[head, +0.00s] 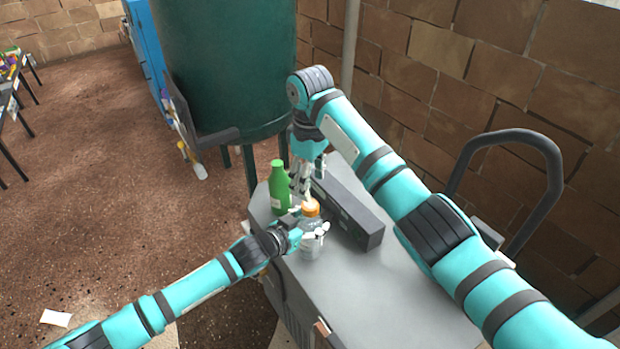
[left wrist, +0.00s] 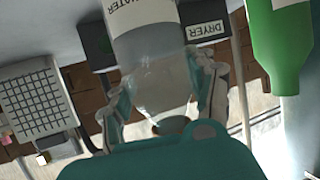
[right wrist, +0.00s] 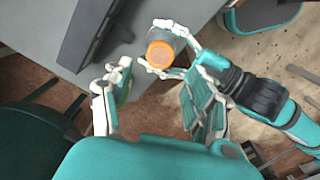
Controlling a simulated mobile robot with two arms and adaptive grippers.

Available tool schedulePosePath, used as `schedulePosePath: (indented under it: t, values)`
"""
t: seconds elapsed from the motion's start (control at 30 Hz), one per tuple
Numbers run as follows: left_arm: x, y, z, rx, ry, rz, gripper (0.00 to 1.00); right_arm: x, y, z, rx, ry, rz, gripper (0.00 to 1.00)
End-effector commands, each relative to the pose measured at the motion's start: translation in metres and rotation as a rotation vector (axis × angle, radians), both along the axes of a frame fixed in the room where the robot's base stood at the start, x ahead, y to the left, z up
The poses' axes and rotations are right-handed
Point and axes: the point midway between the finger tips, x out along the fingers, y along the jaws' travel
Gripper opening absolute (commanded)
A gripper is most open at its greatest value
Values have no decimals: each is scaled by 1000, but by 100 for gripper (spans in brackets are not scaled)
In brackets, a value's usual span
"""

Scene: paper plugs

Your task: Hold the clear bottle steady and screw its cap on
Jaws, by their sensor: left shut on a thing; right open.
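The clear bottle (head: 311,250) stands upright near the edge of the grey tabletop. Its lower label reads "WATER" in the left wrist view (left wrist: 145,45). The orange cap (head: 310,207) sits at the top of the bottle and also shows from above in the right wrist view (right wrist: 160,54); how tightly it sits cannot be told. My left gripper (head: 311,230) is shut around the bottle's upper part, with a finger on either side. My right gripper (head: 304,190) is open and empty, just above and behind the cap; its fingers (right wrist: 155,100) are apart and not touching it.
A green bottle (head: 279,188) stands close behind and left of the clear bottle. A long dark box (head: 350,215) lies to the right on the grey tabletop (head: 400,290). A large green tank (head: 225,70) stands behind. The tabletop's right front is clear.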

Motion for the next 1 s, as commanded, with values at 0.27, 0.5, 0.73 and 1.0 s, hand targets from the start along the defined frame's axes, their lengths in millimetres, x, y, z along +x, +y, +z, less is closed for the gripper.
schedulePosePath:
  t: [0.27,0.5,0.73,1.0]
  values:
    - [0,0,0,0,0,0,0,-1,-1,-39,-2,4,-1,58]
    - [0,0,0,0,0,0,0,0,-1,-69,-1,2,0,58]
    - [0,0,0,0,0,0,0,0,-1,-78,-1,1,0,58]
    - [0,0,0,0,0,0,0,0,0,-78,-1,1,0,49]
